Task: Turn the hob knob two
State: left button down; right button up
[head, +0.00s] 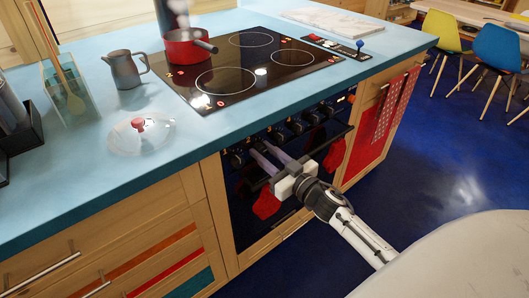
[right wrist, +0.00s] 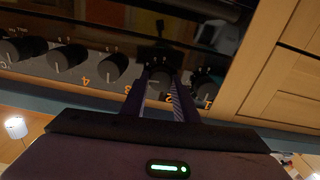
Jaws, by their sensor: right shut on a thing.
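The hob knob two (right wrist: 160,78) is a dark round knob on the oven's front panel, with an orange "2" by it in the right wrist view. My right gripper (right wrist: 161,82) is shut on this knob, one finger on each side of it. In the head view my right gripper (head: 258,146) reaches up to the panel from the lower right, and its fingers largely hide the knob. Knob one (right wrist: 206,86) and knob three (right wrist: 112,67) sit close on either side. My left gripper is not in view.
More knobs (head: 296,127) line the panel under the blue worktop (head: 210,129). Red cloths (head: 267,203) hang on the oven front below. A red pot (head: 185,48) stands on the black hob (head: 262,72); a jug (head: 124,70) and glass lid (head: 141,134) are to the left.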

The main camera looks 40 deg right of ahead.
jog(key=n, duration=0.4)
jog(key=shift+a, duration=0.1)
jog(key=n, duration=0.4)
jog(key=shift+n, duration=0.3)
jog(key=n+b, duration=0.1)
jog(key=n, duration=0.2)
jog(key=shift+f+n, duration=0.15)
jog(key=shift+n, duration=0.15)
jog(key=n+b, duration=0.1)
jog(key=n, duration=0.2)
jog(key=shift+a+n, duration=0.1)
jog(key=shift+n, duration=0.8)
jog(key=o, duration=1.1)
jog(key=shift+c, duration=0.2)
